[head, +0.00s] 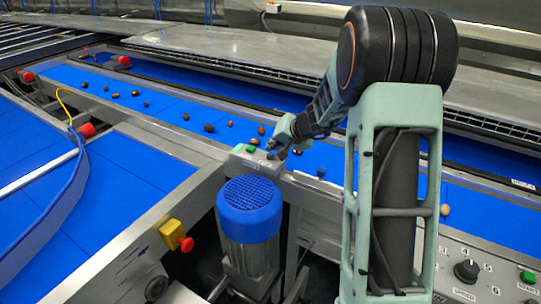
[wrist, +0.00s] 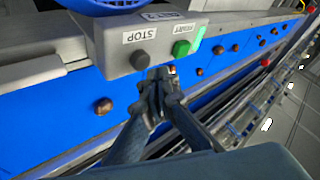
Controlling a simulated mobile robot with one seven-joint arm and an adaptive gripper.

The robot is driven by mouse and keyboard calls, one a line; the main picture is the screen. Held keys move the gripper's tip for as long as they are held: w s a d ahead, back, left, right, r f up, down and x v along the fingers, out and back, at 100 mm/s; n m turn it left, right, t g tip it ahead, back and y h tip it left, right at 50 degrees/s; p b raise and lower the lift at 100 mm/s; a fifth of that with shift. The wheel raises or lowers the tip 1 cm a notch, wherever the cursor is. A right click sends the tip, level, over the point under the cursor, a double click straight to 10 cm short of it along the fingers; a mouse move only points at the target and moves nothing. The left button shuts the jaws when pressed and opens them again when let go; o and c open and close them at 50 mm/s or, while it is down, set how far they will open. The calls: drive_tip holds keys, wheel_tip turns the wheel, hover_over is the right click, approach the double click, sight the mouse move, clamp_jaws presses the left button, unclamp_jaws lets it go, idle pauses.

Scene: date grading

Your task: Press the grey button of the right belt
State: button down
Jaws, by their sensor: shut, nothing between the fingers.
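The control box (wrist: 115,33) is a grey housing that carries a dark grey round button (wrist: 143,61) labelled STOP and a green button (wrist: 181,48) labelled START. In the head view the box (head: 243,162) sits at the edge of the blue belt, behind the blue-capped motor, with its green button (head: 251,149) showing. My gripper (wrist: 160,74) is shut and empty, its fingertips close to the box near the grey button, slightly toward the green one. In the head view my gripper (head: 272,148) is just above the box's right end. I cannot tell whether it touches the button.
The blue belt (head: 160,105) carries several scattered brown dates. The blue-capped motor (head: 249,205) stands in front of the box. A red emergency knob (head: 187,244) on a yellow housing is at its left. A panel with a dial (head: 466,270) is at lower right.

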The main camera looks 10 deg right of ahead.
sight(272, 156)
drive_tip(key=shift+f, duration=0.15)
drive_tip(key=shift+f+b, duration=0.3)
drive_tip(key=shift+b, duration=0.45)
drive_tip(key=shift+f+b, duration=0.5)
drive_tip(key=shift+b, duration=0.25)
idle(0.4)
drive_tip(key=shift+r+p, duration=0.45)
drive_tip(key=shift+r, duration=0.5)
drive_tip(key=shift+r, duration=0.1)
drive_tip(key=shift+r+p, duration=1.6)
drive_tip(key=shift+r, duration=0.85)
